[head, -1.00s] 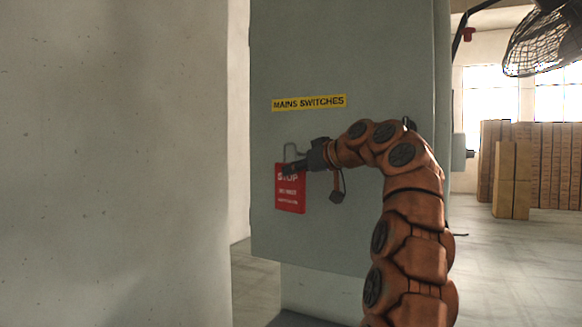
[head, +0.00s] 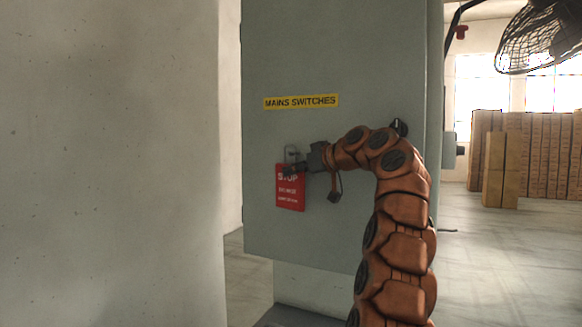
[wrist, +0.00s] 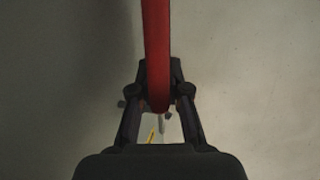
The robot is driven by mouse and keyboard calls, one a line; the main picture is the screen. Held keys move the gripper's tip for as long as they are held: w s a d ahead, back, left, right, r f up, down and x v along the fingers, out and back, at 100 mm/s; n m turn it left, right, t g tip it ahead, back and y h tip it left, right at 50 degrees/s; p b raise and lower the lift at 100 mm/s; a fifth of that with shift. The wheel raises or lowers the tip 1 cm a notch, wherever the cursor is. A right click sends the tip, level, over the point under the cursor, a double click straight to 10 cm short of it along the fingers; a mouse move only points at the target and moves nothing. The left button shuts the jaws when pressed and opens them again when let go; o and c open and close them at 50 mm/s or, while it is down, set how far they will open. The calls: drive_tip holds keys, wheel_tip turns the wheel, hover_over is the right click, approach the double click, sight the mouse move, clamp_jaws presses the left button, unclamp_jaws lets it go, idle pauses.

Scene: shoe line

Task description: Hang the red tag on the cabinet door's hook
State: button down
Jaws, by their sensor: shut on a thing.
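The red tag (head: 290,195) with white "STOP" lettering hangs upright in front of the grey cabinet door (head: 350,228), below the yellow "MAINS SWITCHES" label. My gripper (head: 292,170) is shut on the tag's upper part. A thin grey wire shape (head: 290,152) shows just above the tag; I cannot tell whether it is the door's hook, the tag's loop or both. In the wrist view the tag (wrist: 157,45) is seen edge-on between the fingertips (wrist: 160,95). A thin pale rod (wrist: 162,125) shows below them. Contact between tag and hook cannot be made out.
The yellow label (head: 301,101) is on the door above my gripper. A pale wall (head: 110,160) fills the left. A black fan (head: 540,40) is at the upper right. Stacked brown boxes (head: 535,155) stand behind, with open floor in front of them.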

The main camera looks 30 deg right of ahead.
drive_tip(key=shift+w+d+f+p, duration=0.2)
drive_tip(key=shift+w+d+f, duration=0.1)
drive_tip(key=shift+d, duration=0.2)
drive_tip(key=shift+w+d+f+p, duration=0.15)
drive_tip(key=shift+w+d+f, duration=0.15)
drive_tip(key=shift+d, duration=0.2)
idle(0.3)
drive_tip(key=c, duration=1.1)
unclamp_jaws()
drive_tip(key=shift+o, duration=0.2)
drive_tip(key=v, duration=1.2)
